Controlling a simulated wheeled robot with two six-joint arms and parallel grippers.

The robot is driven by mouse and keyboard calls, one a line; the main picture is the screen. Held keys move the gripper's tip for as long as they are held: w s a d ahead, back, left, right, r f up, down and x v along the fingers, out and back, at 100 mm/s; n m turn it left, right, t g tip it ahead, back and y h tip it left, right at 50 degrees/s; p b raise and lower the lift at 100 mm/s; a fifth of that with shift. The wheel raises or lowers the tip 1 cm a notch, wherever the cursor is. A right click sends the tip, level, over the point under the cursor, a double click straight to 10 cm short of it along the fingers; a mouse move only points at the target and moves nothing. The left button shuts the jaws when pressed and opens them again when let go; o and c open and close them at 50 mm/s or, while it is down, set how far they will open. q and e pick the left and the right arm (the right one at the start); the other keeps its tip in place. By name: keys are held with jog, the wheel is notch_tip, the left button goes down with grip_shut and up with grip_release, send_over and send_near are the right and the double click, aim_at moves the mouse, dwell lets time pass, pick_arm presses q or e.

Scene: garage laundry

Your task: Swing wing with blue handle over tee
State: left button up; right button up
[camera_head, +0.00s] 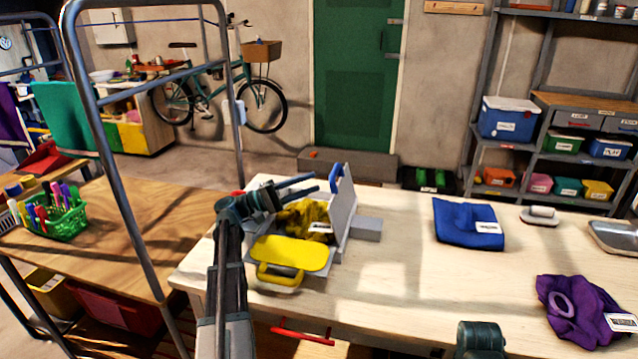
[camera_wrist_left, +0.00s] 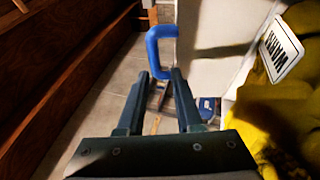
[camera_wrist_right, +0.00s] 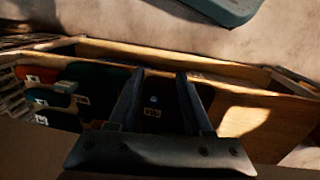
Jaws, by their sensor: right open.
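A folding board lies on the pale table. Its grey wing (camera_head: 346,210) with the blue handle (camera_head: 337,178) stands roughly upright on the right. The yellow tee (camera_head: 300,214) with a white label lies bunched on the board's middle. My left gripper (camera_head: 317,183) is open and empty above the tee, its fingertips just left of the blue handle. In the left wrist view the handle (camera_wrist_left: 162,48) lies at and beyond the fingertips, its lower end between them in the picture. My right gripper (camera_wrist_right: 160,73) is open and empty in the right wrist view, away from the board.
The yellow wing (camera_head: 290,253) with its yellow handle lies at the board's near side. A folded blue cloth (camera_head: 465,222) and a purple garment (camera_head: 575,310) lie to the right. A metal rack post (camera_head: 120,190) stands left. The table's middle is clear.

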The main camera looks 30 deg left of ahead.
pick_arm(q)
jog(key=s+a, duration=0.8)
jog(key=a, duration=0.2)
dwell(0.4)
